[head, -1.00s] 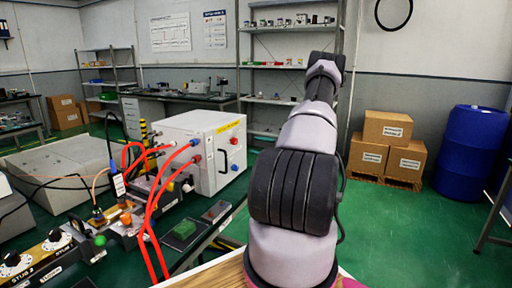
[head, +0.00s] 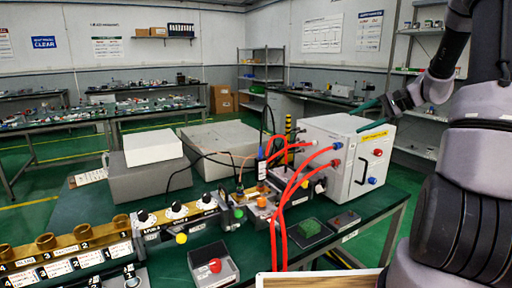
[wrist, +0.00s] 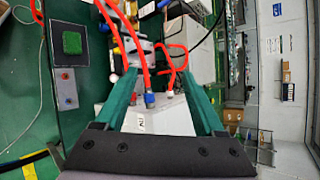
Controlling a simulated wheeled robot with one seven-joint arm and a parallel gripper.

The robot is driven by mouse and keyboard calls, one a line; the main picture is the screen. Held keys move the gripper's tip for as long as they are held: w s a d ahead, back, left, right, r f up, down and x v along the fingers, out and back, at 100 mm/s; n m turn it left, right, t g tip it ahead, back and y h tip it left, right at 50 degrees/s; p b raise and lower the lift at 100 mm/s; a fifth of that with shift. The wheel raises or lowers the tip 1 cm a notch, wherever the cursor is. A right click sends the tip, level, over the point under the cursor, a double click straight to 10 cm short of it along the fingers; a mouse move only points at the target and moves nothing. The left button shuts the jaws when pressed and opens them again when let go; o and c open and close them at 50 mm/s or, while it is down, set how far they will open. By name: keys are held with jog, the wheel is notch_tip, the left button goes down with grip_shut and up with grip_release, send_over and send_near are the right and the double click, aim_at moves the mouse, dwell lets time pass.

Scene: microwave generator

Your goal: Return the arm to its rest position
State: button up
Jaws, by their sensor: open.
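My arm (head: 465,120) fills the right side of the head view, bent at the elbow. My gripper (head: 368,106) points left beside the upper right of the white generator box (head: 335,150). In the wrist view my gripper (wrist: 158,76) shows two green fingers spread apart, with nothing held between them. The white box (wrist: 165,118) and red hoses lie beyond the fingers. I cannot tell the exact gap between the fingers and the box.
Red hoses (head: 280,215) arch from the box to the bench equipment. A green block (head: 310,227) and a grey switch box (head: 214,268) sit in front. Shelving (head: 262,75) stands at the back. Green floor (head: 30,220) is open at left.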

jog(key=s+a+r+n+g+h, duration=0.1)
jog(key=s+a+r+n+h, duration=0.1)
jog(key=s+a+r, duration=0.4)
jog(key=s+a+r+n+h, duration=0.2)
jog(key=s+a+h, duration=0.15)
jog(key=s, duration=0.45)
jog(key=s+r+n+t+h, duration=0.3)
jog(key=s+r, duration=0.1)
jog(key=s, duration=0.9)
jog(key=shift+a, duration=0.45)
